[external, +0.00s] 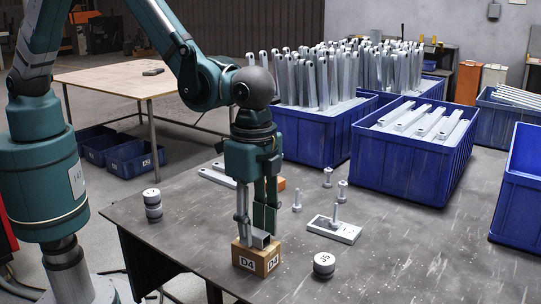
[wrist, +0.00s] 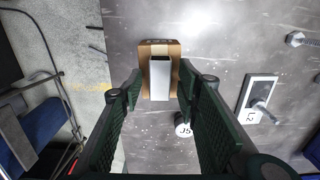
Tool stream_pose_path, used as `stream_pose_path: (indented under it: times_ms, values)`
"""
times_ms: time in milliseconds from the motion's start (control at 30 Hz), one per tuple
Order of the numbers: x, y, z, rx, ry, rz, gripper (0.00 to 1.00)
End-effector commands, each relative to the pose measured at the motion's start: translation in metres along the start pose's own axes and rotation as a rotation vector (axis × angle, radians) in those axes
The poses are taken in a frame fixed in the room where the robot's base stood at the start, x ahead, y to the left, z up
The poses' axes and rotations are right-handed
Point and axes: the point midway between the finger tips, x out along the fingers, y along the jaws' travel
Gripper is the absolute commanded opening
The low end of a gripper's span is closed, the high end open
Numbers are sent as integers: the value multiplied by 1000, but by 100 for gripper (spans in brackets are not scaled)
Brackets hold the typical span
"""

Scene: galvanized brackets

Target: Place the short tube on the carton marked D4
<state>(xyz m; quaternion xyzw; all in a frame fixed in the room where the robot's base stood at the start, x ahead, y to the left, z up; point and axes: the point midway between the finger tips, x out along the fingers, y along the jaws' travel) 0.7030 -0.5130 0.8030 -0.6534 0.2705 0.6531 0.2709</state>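The carton marked D4 (external: 246,261) is a small brown box near the table's front edge. It also shows in the wrist view (wrist: 144,50). In the wrist view my gripper (wrist: 160,88) is open, with a gap between each finger and the tube.
A round weight marked J5 (external: 324,265) and a plate with a bolt (external: 334,230) lie to the right. Stacked weights (external: 153,205) stand at left. Loose bolts (external: 342,191) stand behind. Blue crates (external: 405,167) with metal brackets fill the back. The table's front right is clear.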

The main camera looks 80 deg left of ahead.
Motion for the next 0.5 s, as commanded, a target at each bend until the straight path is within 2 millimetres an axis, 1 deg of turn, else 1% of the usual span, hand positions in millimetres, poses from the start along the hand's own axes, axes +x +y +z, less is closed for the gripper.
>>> stream_pose_path:
  times_ms: [167,267,500]
  values:
    - [-8,0,0,0,0,0,33]
    - [-18,0,0,0,0,0,33]
    - [-53,0,0,0,0,0,33]
